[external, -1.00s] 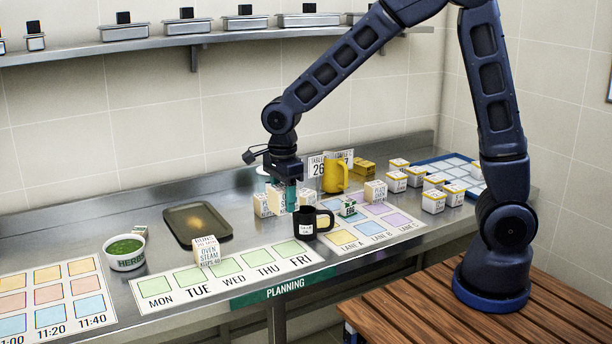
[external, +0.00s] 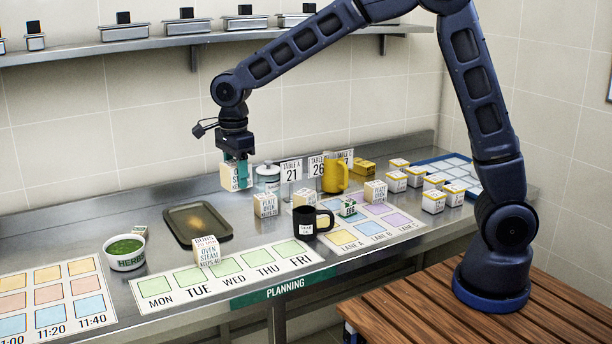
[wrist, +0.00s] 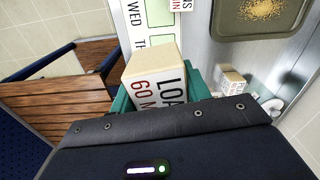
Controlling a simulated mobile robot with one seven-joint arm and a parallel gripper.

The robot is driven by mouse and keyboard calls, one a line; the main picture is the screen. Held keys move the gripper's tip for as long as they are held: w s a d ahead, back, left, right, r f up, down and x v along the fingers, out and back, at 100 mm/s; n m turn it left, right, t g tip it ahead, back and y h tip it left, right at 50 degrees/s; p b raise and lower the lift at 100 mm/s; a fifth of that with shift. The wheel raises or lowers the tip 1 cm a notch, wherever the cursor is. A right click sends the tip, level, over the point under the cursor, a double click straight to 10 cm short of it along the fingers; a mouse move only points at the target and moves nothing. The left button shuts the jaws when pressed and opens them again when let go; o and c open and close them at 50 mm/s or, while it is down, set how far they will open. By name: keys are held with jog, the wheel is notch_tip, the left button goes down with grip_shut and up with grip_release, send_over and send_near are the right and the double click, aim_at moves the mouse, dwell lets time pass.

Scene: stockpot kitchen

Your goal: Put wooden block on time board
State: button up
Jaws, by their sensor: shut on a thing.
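My gripper (external: 240,172) is shut on a wooden block (external: 228,177), held up in the air above the counter behind the brown tray. In the wrist view the block (wrist: 153,66) sits between the teal fingers, with a pale wood top and a printed side reading "LOA" and "60 M". The time board (external: 49,300) lies flat at the left front of the counter. It has rows of orange, pink and blue squares and the times 11:20 and 11:40; its left part is cut off by the picture edge. Its visible squares are bare.
A brown tray (external: 197,224) and a white herb bowl (external: 124,252) lie between my gripper and the time board. A block (external: 207,251) stands on the weekday board (external: 158,288). A black mug (external: 306,224), yellow pitcher (external: 335,176) and several blocks stand to the right.

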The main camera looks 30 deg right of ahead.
jog(key=w+a+r, duration=0.1)
jog(key=w+a, duration=0.3)
jog(key=a, duration=0.8)
jog(key=n, duration=0.3)
send_over(88, 308)
notch_tip(88, 308, down, 3)
notch_tip(88, 308, down, 20)
jog(key=shift+w+a+r, duration=0.1)
jog(key=shift+f, duration=0.2)
jog(key=o, duration=1.1)
jog(key=shift+c, duration=0.2)
